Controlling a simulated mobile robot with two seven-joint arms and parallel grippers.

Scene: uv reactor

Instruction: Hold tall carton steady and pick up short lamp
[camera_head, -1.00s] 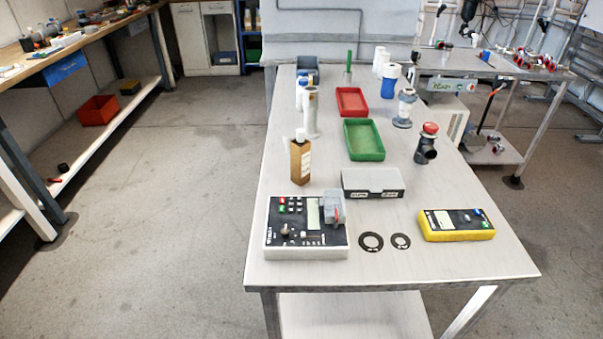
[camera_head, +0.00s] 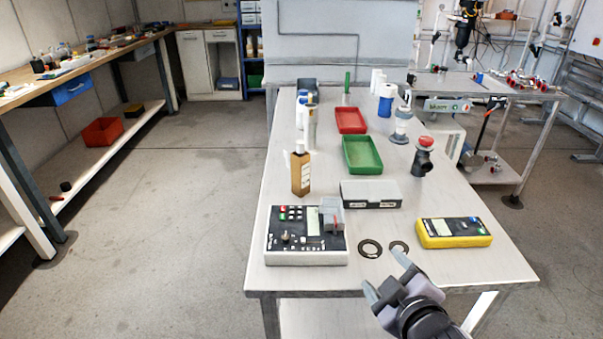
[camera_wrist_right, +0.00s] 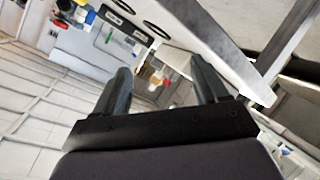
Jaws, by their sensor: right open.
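A tall brown carton (camera_head: 300,175) with a pale label stands upright on the left part of the white table. A narrow whitish piece shows at its top; I cannot tell for sure that it is the short lamp. My right gripper (camera_head: 386,274) is open and empty at the table's front edge, near the two dark rings and well short of the carton. In the right wrist view its two fingers (camera_wrist_right: 160,68) are spread with nothing between them. My left gripper is not in view.
A control box (camera_head: 306,250), a grey case (camera_head: 371,194), a yellow meter (camera_head: 453,233) and dark rings (camera_head: 370,248) occupy the front of the table (camera_head: 270,278). Behind stand a green tray (camera_head: 362,168), a red tray (camera_head: 350,121), a red-topped black fitting (camera_head: 423,160) and white cylinders (camera_head: 311,128).

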